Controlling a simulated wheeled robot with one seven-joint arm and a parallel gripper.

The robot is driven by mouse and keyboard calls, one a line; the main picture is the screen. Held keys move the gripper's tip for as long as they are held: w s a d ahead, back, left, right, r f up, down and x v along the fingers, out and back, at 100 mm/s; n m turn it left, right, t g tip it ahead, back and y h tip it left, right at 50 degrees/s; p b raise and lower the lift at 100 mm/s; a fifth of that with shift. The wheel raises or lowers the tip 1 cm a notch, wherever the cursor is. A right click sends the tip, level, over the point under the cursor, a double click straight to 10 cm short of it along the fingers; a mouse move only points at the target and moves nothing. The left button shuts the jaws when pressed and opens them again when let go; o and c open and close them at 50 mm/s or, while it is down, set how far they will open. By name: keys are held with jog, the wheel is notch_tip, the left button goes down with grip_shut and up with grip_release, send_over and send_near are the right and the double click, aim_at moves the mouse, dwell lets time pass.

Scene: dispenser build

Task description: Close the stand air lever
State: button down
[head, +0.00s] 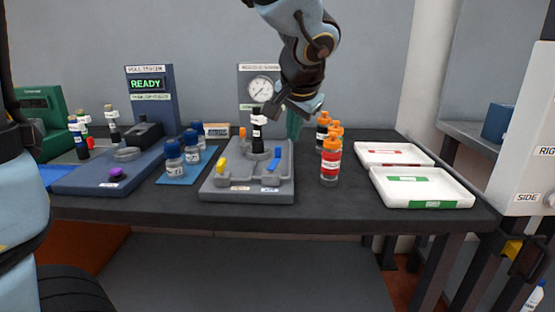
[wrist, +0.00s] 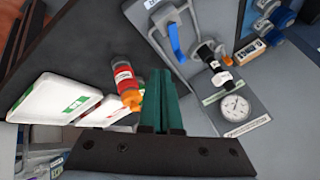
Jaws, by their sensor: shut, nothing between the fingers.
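The grey stand (head: 250,190) sits on the dark bench with a yellow lever (head: 221,166) at its left and a blue lever (head: 271,164) at its right. Small labels on its front edge are too small to read, so I cannot tell which is the air lever. The blue lever also shows in the wrist view (wrist: 176,42). A black-capped bottle with a white label (head: 257,133) stands upright between them. My gripper (head: 293,125), with green fingers, is shut and empty above the bench, behind and right of the blue lever. Its fingers also show in the wrist view (wrist: 162,100).
Orange-capped bottles (head: 331,162) stand right of the stand, with white trays (head: 424,188) beyond. Blue-capped bottles (head: 173,160) stand on a blue mat at left, near a console reading READY (head: 147,85). A round gauge (head: 260,89) stands behind the stand.

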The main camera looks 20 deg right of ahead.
jog(key=x, duration=0.3)
jog(key=w+p+x, duration=0.1)
jog(key=x, duration=0.3)
jog(key=r+x, duration=0.1)
jog(key=x, duration=0.2)
jog(key=shift+w+d+f+p, duration=0.1)
jog(key=shift+w+d+p, duration=0.15)
jog(key=shift+w+p, duration=0.05)
jog(key=shift+w+a+f+p, duration=0.1)
jog(key=shift+w+p, duration=0.05)
jog(key=shift+w, duration=0.3)
jog(key=shift+w+a+f+p, duration=0.1)
jog(key=shift+w+a+p, duration=0.05)
jog(key=shift+w, duration=0.25)
